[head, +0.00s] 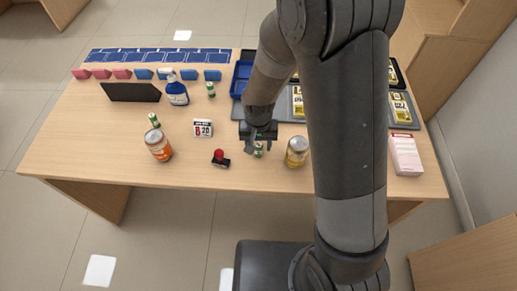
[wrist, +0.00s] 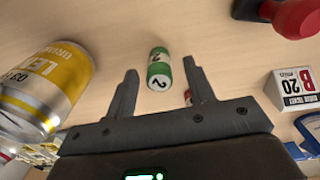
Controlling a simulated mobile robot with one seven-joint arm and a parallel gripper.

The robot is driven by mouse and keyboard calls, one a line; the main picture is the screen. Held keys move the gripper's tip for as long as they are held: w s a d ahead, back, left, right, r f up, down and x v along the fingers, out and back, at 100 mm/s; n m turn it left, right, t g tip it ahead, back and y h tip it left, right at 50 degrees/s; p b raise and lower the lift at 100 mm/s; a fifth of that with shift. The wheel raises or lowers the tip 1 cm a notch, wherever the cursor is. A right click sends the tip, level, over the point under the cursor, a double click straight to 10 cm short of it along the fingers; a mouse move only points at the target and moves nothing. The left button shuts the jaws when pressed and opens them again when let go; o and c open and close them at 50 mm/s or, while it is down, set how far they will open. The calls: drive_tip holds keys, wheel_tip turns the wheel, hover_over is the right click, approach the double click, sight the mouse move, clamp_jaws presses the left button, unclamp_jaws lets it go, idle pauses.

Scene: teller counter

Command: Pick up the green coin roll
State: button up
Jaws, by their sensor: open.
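A green and white coin roll (wrist: 159,68) marked "2" shows in the wrist view, between and just beyond the fingertips of my gripper (wrist: 159,72). I see no contact between it and the fingers. In the head view this roll (head: 258,151) stands on the counter near its front edge, partly hidden by my gripper (head: 259,143), which is open and empty just over it. Two similar small green and white rolls stand farther off, one behind the orange can (head: 153,119) and one beside the blue spray bottle (head: 210,89).
A yellow can (head: 297,151) stands close to the right of my gripper. The orange can (head: 159,145) is farther left. Grey and blue trays (head: 241,78) lie behind, partly hidden by my arm.

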drive_tip(key=shift+f, duration=0.4)
drive_tip(key=c, duration=1)
clamp_jaws()
drive_tip(key=shift+r, duration=0.1)
